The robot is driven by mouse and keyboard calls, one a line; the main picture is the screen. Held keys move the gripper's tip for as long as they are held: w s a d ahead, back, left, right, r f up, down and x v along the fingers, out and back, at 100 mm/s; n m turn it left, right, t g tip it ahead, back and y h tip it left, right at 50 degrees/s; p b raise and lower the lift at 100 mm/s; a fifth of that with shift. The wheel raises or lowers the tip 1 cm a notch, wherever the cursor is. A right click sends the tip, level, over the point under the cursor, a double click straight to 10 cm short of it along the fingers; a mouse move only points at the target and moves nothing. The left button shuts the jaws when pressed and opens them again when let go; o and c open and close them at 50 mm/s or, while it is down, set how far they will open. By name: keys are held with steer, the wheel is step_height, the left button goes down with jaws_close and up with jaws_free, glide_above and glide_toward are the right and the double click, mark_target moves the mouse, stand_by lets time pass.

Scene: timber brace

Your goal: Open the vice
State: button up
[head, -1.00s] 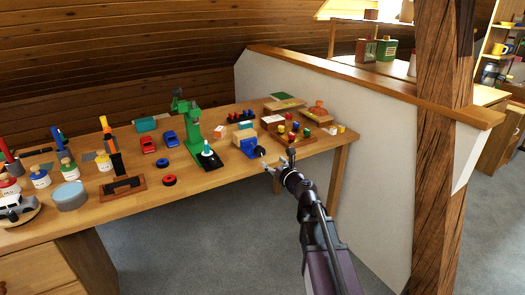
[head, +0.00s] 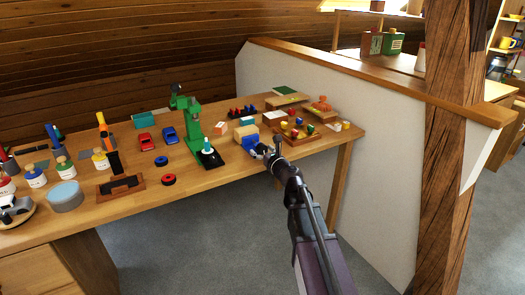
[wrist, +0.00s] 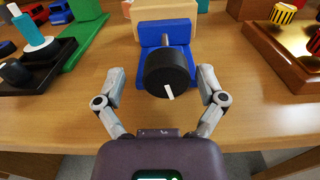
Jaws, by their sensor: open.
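The blue vice (head: 247,140) stands near the front edge of the workbench. In the wrist view the vice (wrist: 178,60) has a round black knob (wrist: 165,78) with a white mark, facing me on a grey screw. A pale wooden block (wrist: 163,14) sits right behind the blue part; I cannot tell how tightly it is held. My gripper (wrist: 160,76) is open, with one finger on each side of the knob and visible gaps between. In the head view my gripper (head: 266,153) is at the vice's front and partly hides the knob.
A timber post (head: 450,130) stands further right.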

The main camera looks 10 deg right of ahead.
steer(key=shift+d, duration=0.2)
steer(key=c, duration=1.1)
steer(key=shift+c, duration=0.2)
steer(key=shift+n, duration=0.7)
steer(key=o, duration=1.1)
steer(key=shift+f, duration=0.1)
steer(key=shift+o, duration=0.2)
steer(key=shift+s, duration=0.1)
steer(key=v, duration=1.1)
steer(key=shift+s, duration=0.4)
